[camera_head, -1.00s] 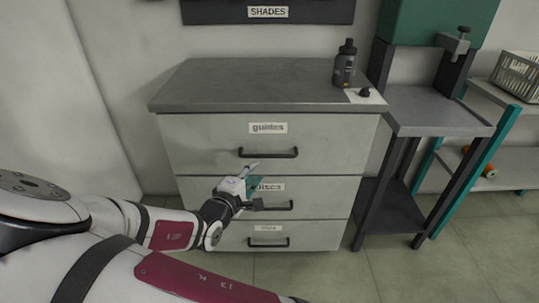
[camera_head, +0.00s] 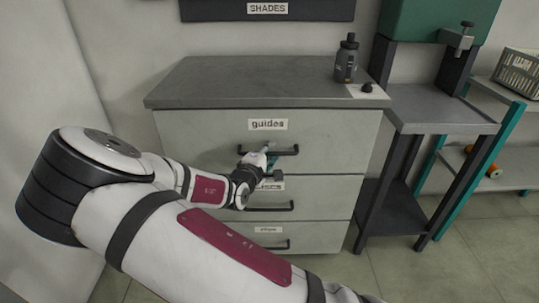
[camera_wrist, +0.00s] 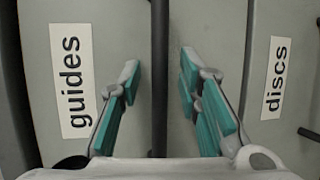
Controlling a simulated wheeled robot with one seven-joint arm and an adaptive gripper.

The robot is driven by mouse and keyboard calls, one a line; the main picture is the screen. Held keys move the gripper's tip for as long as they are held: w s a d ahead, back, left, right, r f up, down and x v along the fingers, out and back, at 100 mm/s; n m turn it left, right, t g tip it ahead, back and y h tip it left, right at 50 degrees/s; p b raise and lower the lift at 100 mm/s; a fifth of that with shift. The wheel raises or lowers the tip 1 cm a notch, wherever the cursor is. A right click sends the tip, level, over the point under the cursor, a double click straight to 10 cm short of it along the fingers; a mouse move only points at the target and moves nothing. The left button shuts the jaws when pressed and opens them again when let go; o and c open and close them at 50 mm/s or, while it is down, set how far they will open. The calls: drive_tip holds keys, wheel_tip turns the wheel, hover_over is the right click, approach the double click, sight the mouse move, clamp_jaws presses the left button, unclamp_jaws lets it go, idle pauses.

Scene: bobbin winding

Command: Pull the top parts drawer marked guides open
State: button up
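The top drawer (camera_head: 210,140) has a pale grey front marked "guides" and sits flush in the grey cabinet. Its dark bar handle (camera_head: 288,152) is below the label. In the wrist view the handle (camera_wrist: 160,50) runs upright between the two teal-padded fingers of my gripper (camera_wrist: 158,68). The fingers are open, one on each side, with a visible gap to the bar. The "guides" label (camera_wrist: 70,80) is on the left there.
The drawer marked "discs" (camera_head: 330,195) and a third drawer (camera_head: 325,236) below look shut. A dark bottle (camera_head: 345,60) and a small black cap (camera_head: 366,87) stand on the cabinet top (camera_head: 240,85). A dark stand (camera_head: 440,115) is close on the right.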

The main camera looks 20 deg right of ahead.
clamp_jaws()
drive_tip(key=shift+s, duration=0.1)
drive_tip(key=s+a+p, duration=0.3)
drive_tip(key=s+p, duration=0.3)
drive_tip(key=s, duration=0.6)
drive_tip(key=s+a+p, duration=0.4)
drive_tip(key=s+p, duration=0.2)
drive_tip(key=s, duration=0.7)
drive_tip(key=shift+s, duration=0.3)
unclamp_jaws()
drive_tip(key=v, duration=1.2)
